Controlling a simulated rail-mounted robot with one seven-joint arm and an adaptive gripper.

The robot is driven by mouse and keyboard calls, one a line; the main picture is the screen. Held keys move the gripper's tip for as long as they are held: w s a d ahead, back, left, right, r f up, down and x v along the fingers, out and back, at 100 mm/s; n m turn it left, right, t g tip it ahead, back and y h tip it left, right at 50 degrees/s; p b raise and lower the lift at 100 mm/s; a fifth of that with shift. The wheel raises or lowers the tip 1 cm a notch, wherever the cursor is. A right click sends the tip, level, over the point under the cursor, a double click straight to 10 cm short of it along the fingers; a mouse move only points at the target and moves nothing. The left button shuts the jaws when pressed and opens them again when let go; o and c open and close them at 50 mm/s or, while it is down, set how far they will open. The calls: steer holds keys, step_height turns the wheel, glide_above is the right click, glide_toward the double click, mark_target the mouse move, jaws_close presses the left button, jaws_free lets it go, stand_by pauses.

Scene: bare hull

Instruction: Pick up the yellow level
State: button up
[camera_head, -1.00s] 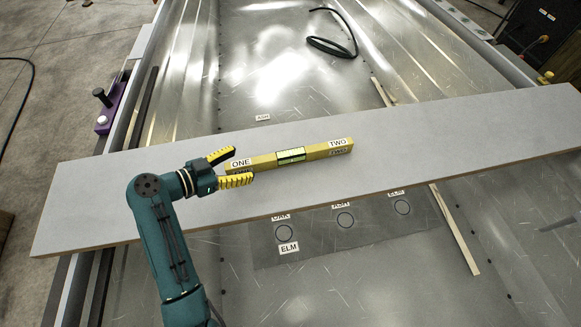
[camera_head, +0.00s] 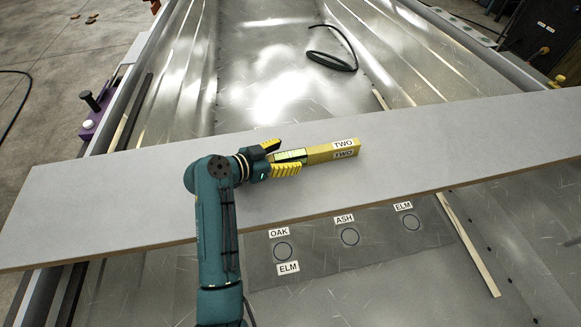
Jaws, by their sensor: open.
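The yellow level (camera_head: 330,152) lies on the grey board, with its green vial window near its middle and "TWO" labels on its right end. The left end of the level is hidden by my gripper. I cannot tell whether the fingers touch it.
The long grey board (camera_head: 450,140) spans the metal hull. Below it, a dark plate (camera_head: 320,257) carries circles and labels OAK, ASH and ELM. A dark coiled hose (camera_head: 331,61) lies behind. A purple clamp-like object (camera_head: 100,115) stands at left.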

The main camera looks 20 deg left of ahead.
steer(key=shift+w, duration=0.3)
jaws_close()
stand_by(0.3)
